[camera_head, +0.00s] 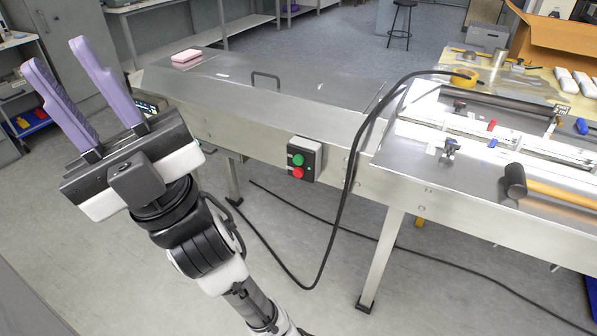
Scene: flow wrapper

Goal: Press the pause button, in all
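A dark switch box (304,160) is on the front side of the steel machine, with a green button (298,160) above a red button (297,173). No label is readable, so I cannot tell whether either is the pause button. A small dark panel with lit marks (150,104) shows at the machine's left end, partly hidden behind my gripper. My gripper (56,54) is at the left, its two purple fingers pointing up and apart, with nothing between them. It is left of the switch box and well clear of it.
A black cable (348,190) hangs in front of the machine, right of the switch box, and runs along the floor. A mallet (535,188), yellow tape roll (464,77) and cardboard box (560,40) lie at the right. A pink block (187,57) sits on the machine's left end.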

